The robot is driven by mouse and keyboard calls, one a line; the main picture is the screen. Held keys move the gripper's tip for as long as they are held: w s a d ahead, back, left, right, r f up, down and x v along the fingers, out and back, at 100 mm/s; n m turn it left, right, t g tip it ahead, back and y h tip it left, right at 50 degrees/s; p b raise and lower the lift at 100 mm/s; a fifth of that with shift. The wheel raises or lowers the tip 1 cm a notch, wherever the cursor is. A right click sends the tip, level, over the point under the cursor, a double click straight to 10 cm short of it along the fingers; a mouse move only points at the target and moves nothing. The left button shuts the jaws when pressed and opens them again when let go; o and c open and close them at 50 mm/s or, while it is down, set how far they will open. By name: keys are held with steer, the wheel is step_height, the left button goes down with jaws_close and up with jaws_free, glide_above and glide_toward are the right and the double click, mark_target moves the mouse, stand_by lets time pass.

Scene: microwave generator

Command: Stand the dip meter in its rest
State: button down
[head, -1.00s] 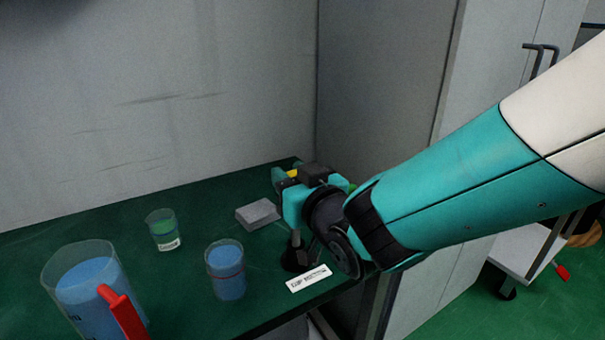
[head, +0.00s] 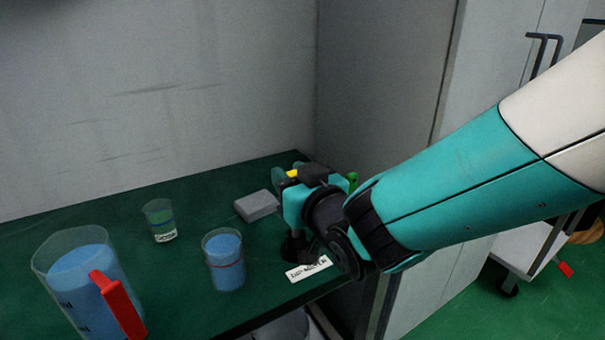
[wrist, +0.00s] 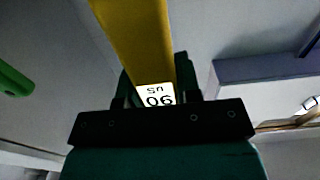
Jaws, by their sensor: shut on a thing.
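The dip meter is a yellow bar with a white number label (wrist: 157,96) in the wrist view. My gripper (wrist: 157,88) is shut on it there. In the head view only a small yellow bit of the dip meter (head: 292,173) shows at my gripper (head: 290,196). A dark round-footed stand, apparently the rest (head: 293,248), is on the green bench directly below my gripper in the picture. My gripper hides its upper part. I cannot tell whether the dip meter's lower end touches the rest.
A white label plate (head: 308,269) lies before the stand. A grey cabinet side (head: 380,100) rises behind my arm.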

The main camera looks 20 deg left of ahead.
steer(key=shift+f+b, duration=0.5)
steer(key=shift+f, duration=0.1)
steer(key=c, duration=0.7)
jaws_free()
steer(key=shift+r, duration=0.1)
steer(key=shift+c, duration=0.2)
steer(key=b+v, duration=0.7)
steer(key=v, duration=1)
steer(key=shift+d, duration=0.2)
steer(key=shift+s, duration=0.1)
